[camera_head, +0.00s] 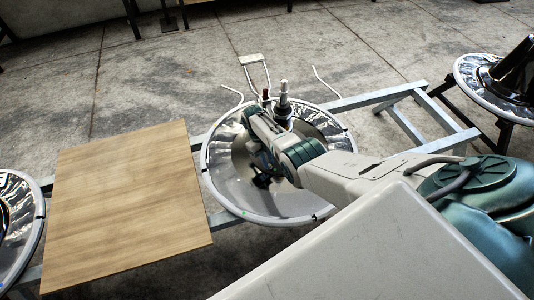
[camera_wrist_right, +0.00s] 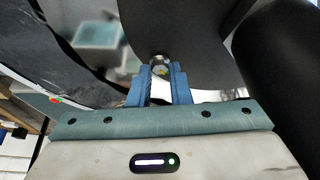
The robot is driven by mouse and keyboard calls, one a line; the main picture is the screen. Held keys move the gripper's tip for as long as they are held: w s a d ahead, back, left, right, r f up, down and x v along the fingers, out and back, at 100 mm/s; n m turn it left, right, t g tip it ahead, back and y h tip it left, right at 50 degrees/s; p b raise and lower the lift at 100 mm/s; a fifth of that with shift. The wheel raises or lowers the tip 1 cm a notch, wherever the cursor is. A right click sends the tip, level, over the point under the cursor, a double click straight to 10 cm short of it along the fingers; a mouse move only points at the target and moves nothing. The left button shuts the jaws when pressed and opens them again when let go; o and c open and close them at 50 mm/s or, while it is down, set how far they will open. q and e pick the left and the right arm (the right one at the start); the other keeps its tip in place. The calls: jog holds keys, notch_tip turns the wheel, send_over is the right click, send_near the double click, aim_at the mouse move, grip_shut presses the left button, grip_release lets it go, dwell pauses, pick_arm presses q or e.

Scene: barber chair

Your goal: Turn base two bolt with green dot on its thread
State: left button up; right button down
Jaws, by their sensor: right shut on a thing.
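My right arm reaches over the middle round base (camera_head: 215,184), which has a pale bowl and a shiny rim. My right gripper (camera_wrist_right: 160,74) has blue fingers shut on a small shiny metal bolt (camera_wrist_right: 159,62) in the right wrist view. The bolt's head sits between the fingertips, and its thread is mostly hidden. A small yellow-green tint shows on it, too small to tell as a dot. The fingertips cannot be made out in the head view. My left gripper is in neither view.
A wooden board (camera_head: 125,205) lies left of the middle base. Another round base (camera_head: 15,225) is at the left edge, and one with a black cone (camera_head: 500,80) is at the far right. A metal frame (camera_head: 400,115) runs beneath. Dark curved surfaces (camera_wrist_right: 285,70) crowd the right gripper.

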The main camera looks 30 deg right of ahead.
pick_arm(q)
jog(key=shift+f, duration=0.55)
pick_arm(e)
jog(key=shift+d+m+y, duration=0.1)
jog(key=shift+m+y, duration=0.2)
jog(key=shift+m, duration=0.6)
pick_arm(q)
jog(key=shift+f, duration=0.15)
pick_arm(e)
jog(key=c, duration=1.3)
grip_release()
jog(key=shift+c, duration=0.2)
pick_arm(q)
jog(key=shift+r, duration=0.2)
pick_arm(e)
jog(key=shift+w+r+p, duration=0.15)
jog(key=shift+r+p, duration=0.15)
pick_arm(q)
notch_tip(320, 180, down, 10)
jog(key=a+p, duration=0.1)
jog(key=p, duration=0.1)
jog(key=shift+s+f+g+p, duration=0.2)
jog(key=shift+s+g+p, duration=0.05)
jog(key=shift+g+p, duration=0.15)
pick_arm(e)
jog(key=v, duration=1)
jog(key=shift+d, duration=0.1)
